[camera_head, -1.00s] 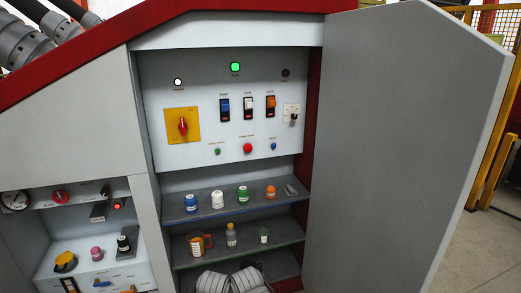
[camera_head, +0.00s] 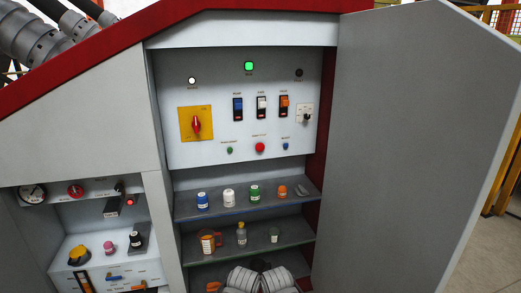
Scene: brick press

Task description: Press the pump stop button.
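A red round button (camera_head: 260,147) sits in the lower row of the light control panel (camera_head: 215,95) inside the open cabinet. It stands between a small green button (camera_head: 230,151) on its left and a small blue button (camera_head: 285,146) on its right. The labels above the buttons are too small to read. The green square lamp (camera_head: 249,66) at the top of the panel is lit. Nothing touches or covers the red button. Neither of my grippers can be made out in the view.
A yellow plate with a red rotary switch (camera_head: 196,124) and several rocker switches sit above the buttons. Shelves (camera_head: 245,210) below hold small bottles. The large open door (camera_head: 410,150) stands at right. Grey ribbed shapes (camera_head: 245,281) show at the bottom; I cannot tell what they are.

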